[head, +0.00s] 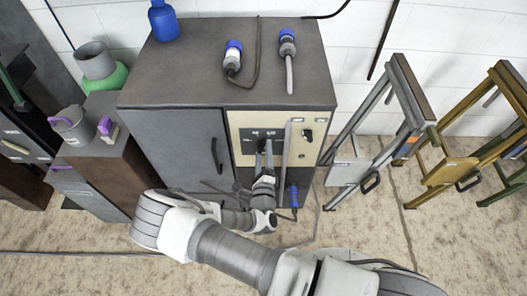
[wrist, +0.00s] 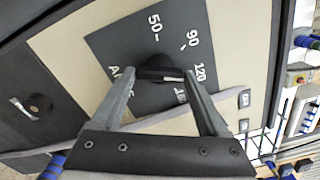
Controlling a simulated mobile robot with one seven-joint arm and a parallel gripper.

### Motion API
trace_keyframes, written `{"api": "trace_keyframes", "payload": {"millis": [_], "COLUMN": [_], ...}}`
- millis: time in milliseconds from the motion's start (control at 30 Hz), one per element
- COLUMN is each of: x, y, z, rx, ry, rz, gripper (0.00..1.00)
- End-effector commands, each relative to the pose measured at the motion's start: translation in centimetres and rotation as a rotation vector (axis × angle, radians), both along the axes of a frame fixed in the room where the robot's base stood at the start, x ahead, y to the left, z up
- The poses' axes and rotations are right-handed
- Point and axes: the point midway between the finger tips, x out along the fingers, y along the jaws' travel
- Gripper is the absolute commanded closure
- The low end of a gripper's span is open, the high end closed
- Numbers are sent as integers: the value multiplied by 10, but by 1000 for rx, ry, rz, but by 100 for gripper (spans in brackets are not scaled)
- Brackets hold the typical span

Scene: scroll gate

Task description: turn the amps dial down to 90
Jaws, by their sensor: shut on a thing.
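The amps dial (wrist: 155,62) is a dark knob on a dark grey plate (wrist: 110,45) in the wrist view. White numbers 50, 90 and 120 run around it, with a further number partly hidden by my right finger and the AMPS lettering partly hidden by my left. My gripper (wrist: 158,74) is shut on the dial, one finger on each side. I cannot tell which number the dial points to. In the head view my gripper (head: 264,149) reaches the plate on the cabinet's beige panel (head: 304,158), and the dial is mostly hidden behind it.
A long grey bar (head: 285,160) stands just right of my gripper, near another black knob (head: 307,134). Blue-ended plugs (head: 287,42) lie on the cabinet top (head: 200,75). A grey stand (head: 345,140) is to the right; a brown box (head: 110,165) is to the left.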

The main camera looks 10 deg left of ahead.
Motion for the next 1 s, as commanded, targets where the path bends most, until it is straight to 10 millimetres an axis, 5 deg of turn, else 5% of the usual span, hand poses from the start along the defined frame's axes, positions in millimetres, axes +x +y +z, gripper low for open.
{"api": "trace_keyframes", "payload": {"millis": [1000], "x": [0], "y": [0], "z": [1], "rx": [-795], "ry": [-191], "rz": [-1], "gripper": [78]}}
